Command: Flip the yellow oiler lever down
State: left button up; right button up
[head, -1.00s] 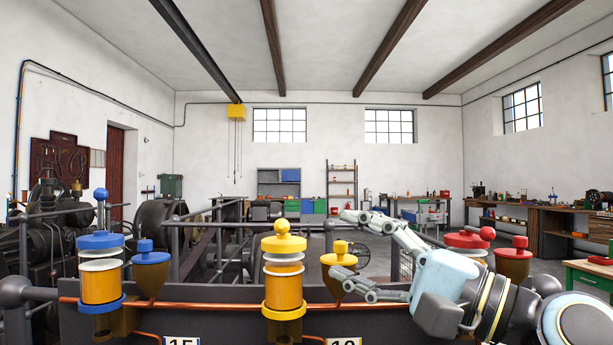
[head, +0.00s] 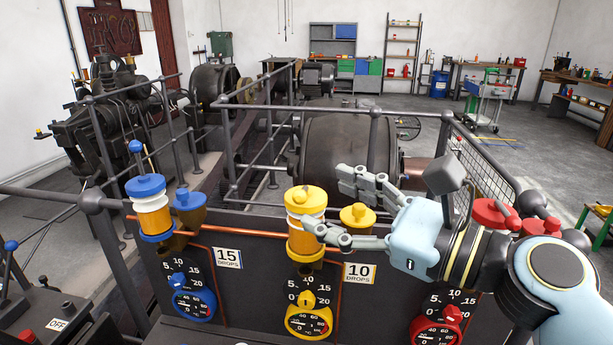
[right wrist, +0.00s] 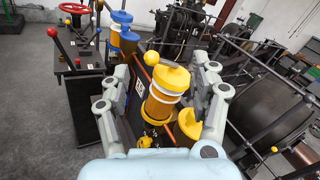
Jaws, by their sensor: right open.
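The yellow oiler (head: 306,232) stands on the dark panel, an amber glass cup under a yellow cap. Its yellow lever knob (head: 300,197) looks low against the cap; I cannot tell the lever's exact angle. The right wrist view shows the knob (right wrist: 151,57) at the cap's far left edge. My right gripper (head: 325,200) is open and empty, coming from the right. Its fingers lie on either side of the oiler in the right wrist view (right wrist: 163,80); contact is unclear. My left gripper is not in view.
A yellow filler cup (head: 358,216) stands right of the oiler. The blue oiler (head: 152,212), its lever upright, is at left; the red oiler (head: 490,212) is partly behind my right arm. Dials and number plates sit below. Railings (head: 250,105) and a big drum (head: 335,150) stand behind.

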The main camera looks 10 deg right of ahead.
aim_at(305, 191)
jog(key=p+x, duration=0.1)
jog(key=x, duration=0.4)
jog(key=shift+w+a, duration=0.1)
jog(key=shift+c, duration=0.3)
